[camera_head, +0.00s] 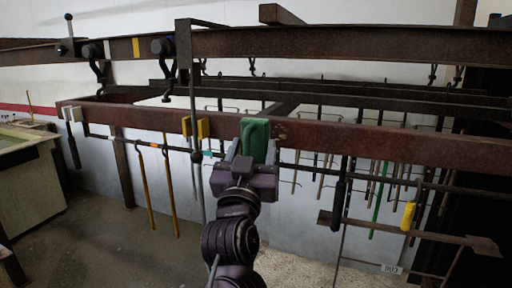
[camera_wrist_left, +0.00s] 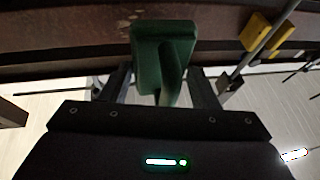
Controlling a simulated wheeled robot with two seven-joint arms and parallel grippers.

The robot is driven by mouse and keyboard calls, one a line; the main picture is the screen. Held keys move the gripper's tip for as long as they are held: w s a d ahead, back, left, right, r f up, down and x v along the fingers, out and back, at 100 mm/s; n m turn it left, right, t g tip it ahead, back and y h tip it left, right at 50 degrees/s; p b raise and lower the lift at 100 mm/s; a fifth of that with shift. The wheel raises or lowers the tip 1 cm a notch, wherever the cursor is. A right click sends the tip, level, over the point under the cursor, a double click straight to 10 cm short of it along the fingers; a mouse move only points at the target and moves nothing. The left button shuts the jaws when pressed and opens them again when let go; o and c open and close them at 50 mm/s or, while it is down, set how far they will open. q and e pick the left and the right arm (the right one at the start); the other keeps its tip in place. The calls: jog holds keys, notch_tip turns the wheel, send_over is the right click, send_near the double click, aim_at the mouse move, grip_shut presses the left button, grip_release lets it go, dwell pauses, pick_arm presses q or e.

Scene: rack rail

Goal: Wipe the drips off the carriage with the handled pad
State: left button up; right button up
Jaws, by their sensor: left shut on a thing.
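The handled pad (camera_head: 254,140) is green, with its flat block up against the front face of a long rust-brown beam (camera_head: 350,140), which seems to be part of the carriage. My left gripper (camera_head: 247,172) is shut on the pad's handle, just below the block. In the left wrist view the pad (camera_wrist_left: 163,48) stands upright in front of the beam (camera_wrist_left: 75,45), with its handle between my fingers (camera_wrist_left: 160,88). I cannot tell if it touches the beam. Small pale-brown spots show on the beam just right of the pad; I cannot tell if they are drips. My right gripper is not in view.
A yellow block (camera_head: 203,127) is on the beam left of the pad, with a rod beside it. A dark overhead rail (camera_head: 330,42) runs above. Several tools hang below the beam, among them a yellow-handled one (camera_head: 408,215). The floor at lower left is clear.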

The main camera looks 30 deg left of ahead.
aim_at(247, 153)
pick_arm(q)
jog(key=shift+s+d+b, duration=0.15)
jog(key=shift+s+b, duration=0.2)
jog(key=shift+s, duration=0.3)
jog(key=shift+s+d, duration=0.15)
jog(key=shift+s, duration=0.7)
jog(key=shift+w+b, duration=0.1)
jog(key=shift+b, duration=0.2)
jog(key=w, duration=0.2)
jog(key=w+a+b, duration=0.1)
jog(key=w, duration=0.1)
jog(key=shift+w+a+f, duration=0.1)
jog(key=shift+w, duration=0.25)
jog(key=shift+w+a+h, duration=0.2)
jog(key=shift+w+h, duration=0.1)
jog(key=shift+w, duration=0.65)
jog(key=shift+w+a, duration=0.2)
jog(key=shift+w, duration=0.75)
